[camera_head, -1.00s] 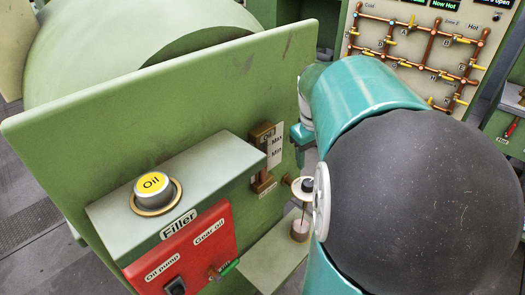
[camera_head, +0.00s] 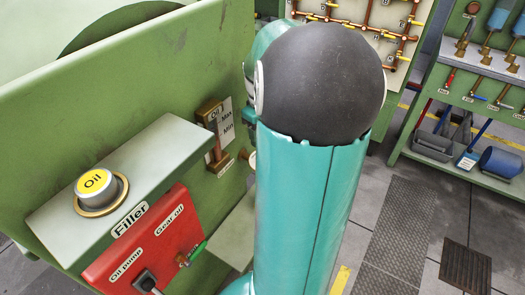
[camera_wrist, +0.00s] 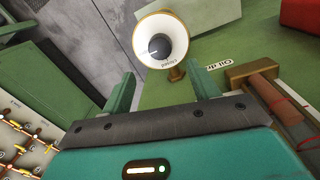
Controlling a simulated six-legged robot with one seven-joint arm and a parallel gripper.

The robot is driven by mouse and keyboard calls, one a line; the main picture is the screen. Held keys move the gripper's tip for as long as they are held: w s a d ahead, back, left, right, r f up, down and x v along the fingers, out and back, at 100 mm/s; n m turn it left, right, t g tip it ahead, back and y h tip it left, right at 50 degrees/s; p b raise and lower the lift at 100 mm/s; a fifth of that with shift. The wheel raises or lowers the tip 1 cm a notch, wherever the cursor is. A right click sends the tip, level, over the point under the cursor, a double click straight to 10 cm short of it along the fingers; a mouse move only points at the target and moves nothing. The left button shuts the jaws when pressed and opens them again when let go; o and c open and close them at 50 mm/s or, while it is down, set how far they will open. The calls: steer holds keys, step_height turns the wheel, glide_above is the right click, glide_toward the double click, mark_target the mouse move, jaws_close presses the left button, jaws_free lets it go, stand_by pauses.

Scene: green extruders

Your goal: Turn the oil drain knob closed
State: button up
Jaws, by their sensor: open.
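The oil drain knob (camera_wrist: 160,40) shows in the wrist view as a white, cone-shaped dial on a brass stem, with a dark centre. The word on its lower rim appears to read "Closed". Part of an "Oil dr..." label (camera_wrist: 216,66) shows on the green panel beside it. My gripper (camera_wrist: 161,88) is open and empty, its two green fingers apart. The knob appears just beyond the fingertips, between their lines, with no contact visible. In the head view my arm hides the gripper and most of the knob's area.
A brass-framed oil gauge (camera_head: 214,135) is on the green panel, close to the right finger in the wrist view (camera_wrist: 256,72).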

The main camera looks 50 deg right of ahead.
steer(key=f, duration=0.8)
steer(key=shift+d+f, duration=0.2)
steer(key=shift+f, duration=0.2)
steer(key=c, duration=1)
